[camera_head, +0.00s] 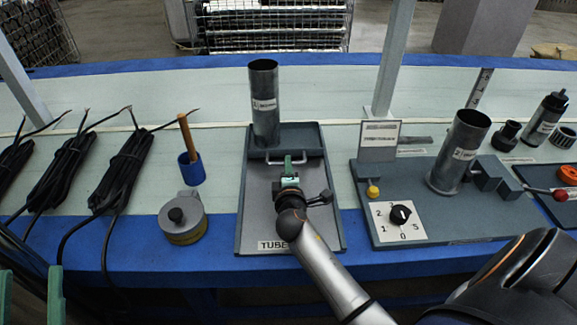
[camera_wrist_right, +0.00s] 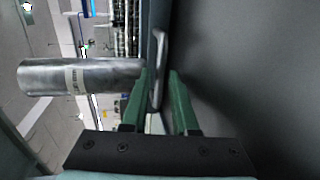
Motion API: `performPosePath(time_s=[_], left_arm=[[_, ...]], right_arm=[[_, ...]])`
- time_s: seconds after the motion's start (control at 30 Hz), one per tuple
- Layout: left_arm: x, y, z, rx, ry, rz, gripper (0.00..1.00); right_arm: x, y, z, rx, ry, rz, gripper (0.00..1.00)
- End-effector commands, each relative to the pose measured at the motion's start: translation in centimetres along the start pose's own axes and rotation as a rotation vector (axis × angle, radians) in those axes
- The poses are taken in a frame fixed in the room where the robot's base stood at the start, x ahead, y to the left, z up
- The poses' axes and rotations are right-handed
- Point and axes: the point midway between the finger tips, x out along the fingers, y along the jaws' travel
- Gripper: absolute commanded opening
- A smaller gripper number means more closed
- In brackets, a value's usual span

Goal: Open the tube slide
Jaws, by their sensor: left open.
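The tube slide is a grey tray (camera_head: 255,210) with a label reading "TUBE" at its front edge. A metal tube (camera_head: 264,105) stands upright at its far end, and a light bar handle (camera_head: 295,158) crosses in front of the tube. My right gripper (camera_head: 290,172) is over the slide, just in front of the handle. In the right wrist view the green fingers (camera_wrist_right: 159,72) are apart, with the handle (camera_wrist_right: 159,50) between or just beyond their tips; contact cannot be told. The tube (camera_wrist_right: 55,78) shows there too. My left gripper (camera_head: 30,275) is open and empty at the lower left.
Right of the slide is a panel with a dial (camera_head: 400,214), a yellow knob (camera_head: 373,191) and another metal tube (camera_head: 459,152). To the left are a round metal canister (camera_head: 183,218), a blue cup (camera_head: 191,168) and black cable bundles (camera_head: 122,172).

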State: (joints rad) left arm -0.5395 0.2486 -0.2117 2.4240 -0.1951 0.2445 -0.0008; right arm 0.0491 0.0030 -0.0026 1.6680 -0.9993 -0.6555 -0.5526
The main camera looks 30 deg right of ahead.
Motion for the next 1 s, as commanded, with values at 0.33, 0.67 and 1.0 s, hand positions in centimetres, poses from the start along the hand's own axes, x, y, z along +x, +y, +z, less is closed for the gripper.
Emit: performPosePath(time_s=[0.33,0.67,1.0], left_arm=[[0.00,0.00,-0.02,0.000,0.000,0.000,0.50],[0.00,0.01,0.00,0.000,0.000,0.000,0.50],[0.00,0.01,-0.01,0.000,0.000,0.000,0.50]], right_arm=[[-0.02,0.00,-0.02,0.000,0.000,0.000,0.12],[-0.01,0.01,-0.02,0.001,0.000,0.000,0.00],[0.01,0.04,-0.01,0.001,0.000,0.001,0.00]])
